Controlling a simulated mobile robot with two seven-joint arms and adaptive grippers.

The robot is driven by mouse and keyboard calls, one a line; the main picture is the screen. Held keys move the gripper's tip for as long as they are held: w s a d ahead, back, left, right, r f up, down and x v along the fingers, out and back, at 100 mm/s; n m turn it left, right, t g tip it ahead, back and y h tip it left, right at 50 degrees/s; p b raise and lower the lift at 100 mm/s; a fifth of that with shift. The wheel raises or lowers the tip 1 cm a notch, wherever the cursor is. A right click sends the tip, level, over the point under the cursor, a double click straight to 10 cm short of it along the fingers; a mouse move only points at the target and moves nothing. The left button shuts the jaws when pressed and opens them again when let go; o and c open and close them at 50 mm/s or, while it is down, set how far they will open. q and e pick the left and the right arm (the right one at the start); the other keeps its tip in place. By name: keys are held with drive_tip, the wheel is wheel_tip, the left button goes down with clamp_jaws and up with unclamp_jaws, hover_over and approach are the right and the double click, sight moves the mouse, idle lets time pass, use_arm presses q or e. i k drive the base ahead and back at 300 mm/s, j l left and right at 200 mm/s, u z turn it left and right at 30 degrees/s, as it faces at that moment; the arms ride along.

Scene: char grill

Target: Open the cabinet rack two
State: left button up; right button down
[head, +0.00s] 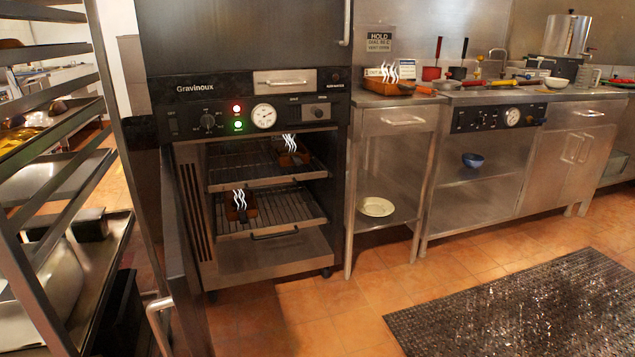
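The dark-fronted Gravinoux cabinet (245,95) stands left of centre in the head view, with its lower door (180,250) swung open to the left. Inside are an upper wire rack (240,172) and a lower wire rack (285,208). The lower rack has a dark bar handle (275,234) on its front and seems to stick out a little further than the upper one. A brown steaming pan (292,158) sits on the upper rack and another brown steaming pan (240,210) on the lower one. No label shows which rack is number two. Neither of my grippers is in view.
A metal tray rack (55,210) stands close on the left. The open door's handle (158,318) juts out at the bottom. Tiled floor and a dark mat (530,310) lie clear in front.

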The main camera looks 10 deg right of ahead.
sight(261, 160)
drive_tip(key=i+l+z, duration=0.7)
drive_tip(key=i+z, duration=0.25)
